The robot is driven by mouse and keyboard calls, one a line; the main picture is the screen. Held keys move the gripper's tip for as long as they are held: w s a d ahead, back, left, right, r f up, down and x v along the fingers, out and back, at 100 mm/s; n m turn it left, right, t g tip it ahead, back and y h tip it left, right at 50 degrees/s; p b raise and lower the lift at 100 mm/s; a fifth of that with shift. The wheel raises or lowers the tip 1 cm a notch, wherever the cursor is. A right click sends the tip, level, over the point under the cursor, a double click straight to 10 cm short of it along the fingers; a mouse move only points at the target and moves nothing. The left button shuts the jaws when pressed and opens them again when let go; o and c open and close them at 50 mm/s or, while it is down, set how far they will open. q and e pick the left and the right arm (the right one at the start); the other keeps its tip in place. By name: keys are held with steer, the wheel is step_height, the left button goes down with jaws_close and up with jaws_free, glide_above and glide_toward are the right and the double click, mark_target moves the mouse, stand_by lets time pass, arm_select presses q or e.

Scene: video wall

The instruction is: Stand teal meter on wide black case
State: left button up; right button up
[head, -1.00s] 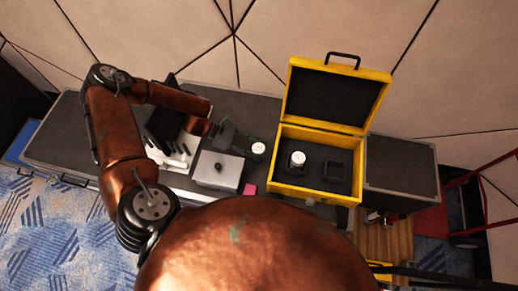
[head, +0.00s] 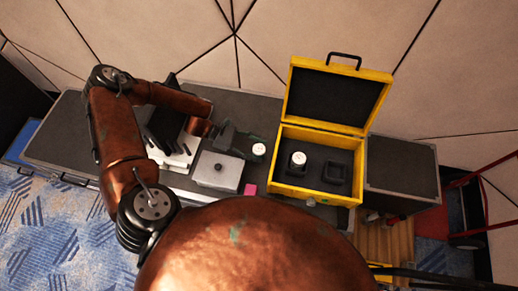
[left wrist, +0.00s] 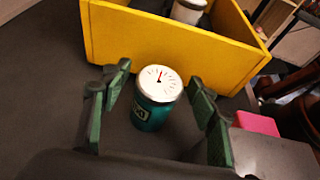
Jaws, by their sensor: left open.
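The teal meter (left wrist: 155,108) stands upright with a white round dial on top. In the left wrist view it is between the spread fingers of my left gripper (left wrist: 158,108), with gaps on both sides. In the head view its white top (head: 259,149) shows just right of my left gripper (head: 248,145), which is open. The meter stands on a long black case top (head: 80,140). Another black case top (head: 402,172) with a metal rim lies at the right, bare. I cannot tell which is called the wide black case. My right gripper is not in view.
An open yellow case (head: 312,190) stands right of the meter, its lid up. A white-topped cylinder (head: 298,160) sits in it beside a square dark socket (head: 334,172). A grey box (head: 218,171) and a pink block (head: 250,189) lie near the front edge.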

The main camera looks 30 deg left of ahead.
arm_select(q)
steer(key=p+v, duration=0.1)
steer(key=v, duration=0.6)
steer(key=shift+a+r, duration=0.2)
steer(key=shift+r, duration=0.05)
